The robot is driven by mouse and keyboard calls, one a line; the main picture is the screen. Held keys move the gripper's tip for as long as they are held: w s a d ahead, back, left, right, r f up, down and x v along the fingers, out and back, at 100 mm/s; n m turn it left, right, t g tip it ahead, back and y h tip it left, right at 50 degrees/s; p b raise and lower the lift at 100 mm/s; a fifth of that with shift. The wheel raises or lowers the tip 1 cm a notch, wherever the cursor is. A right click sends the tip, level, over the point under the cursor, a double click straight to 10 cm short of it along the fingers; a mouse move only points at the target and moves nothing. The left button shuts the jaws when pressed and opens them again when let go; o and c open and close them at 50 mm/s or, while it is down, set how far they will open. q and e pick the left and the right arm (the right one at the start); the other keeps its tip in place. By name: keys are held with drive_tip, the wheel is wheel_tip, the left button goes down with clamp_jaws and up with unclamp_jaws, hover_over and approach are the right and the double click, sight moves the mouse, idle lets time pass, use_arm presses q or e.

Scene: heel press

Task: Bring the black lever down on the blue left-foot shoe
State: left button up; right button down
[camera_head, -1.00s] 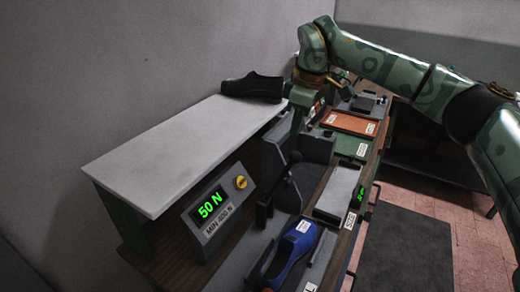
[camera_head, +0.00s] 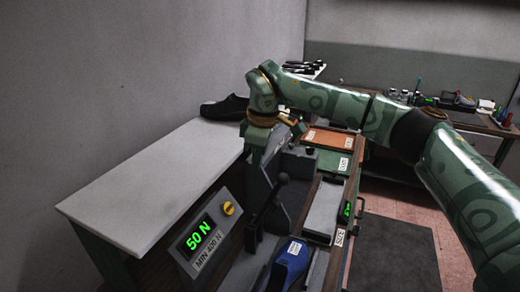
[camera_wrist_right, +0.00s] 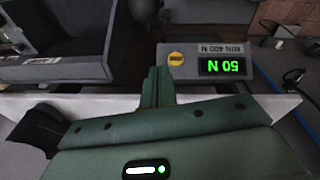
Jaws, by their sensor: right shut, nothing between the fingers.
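The blue shoe (camera_head: 292,262) sits low in the press, cut by the bottom edge of the head view. The black lever (camera_head: 280,190) stands tilted upward with a round knob at its top, beside and above the shoe and apart from it. My right gripper (camera_head: 256,150) is shut and empty, pointing down beyond the lever, close to the grey press parts; no contact with the lever shows. In the wrist view its shut fingers (camera_wrist_right: 156,88) point towards the bench. My left gripper is out of view.
A display box (camera_head: 203,238) reads 50 N, with "MIN 400 N" below. A white shelf (camera_head: 140,195) runs along the left with a black shoe (camera_head: 225,107) at its far end. An orange tray (camera_head: 330,138) lies behind the press. A grey mat (camera_head: 395,250) covers floor at right.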

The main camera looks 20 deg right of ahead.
drive_tip(key=d+f, duration=0.1)
drive_tip(key=f, duration=0.1)
drive_tip(key=s+d+f, duration=0.1)
drive_tip(key=f, duration=0.3)
drive_tip(key=shift+s+d+p, duration=0.3)
drive_tip(key=shift+d+p, duration=0.1)
drive_tip(key=shift+f, duration=0.1)
drive_tip(key=shift+a, duration=0.1)
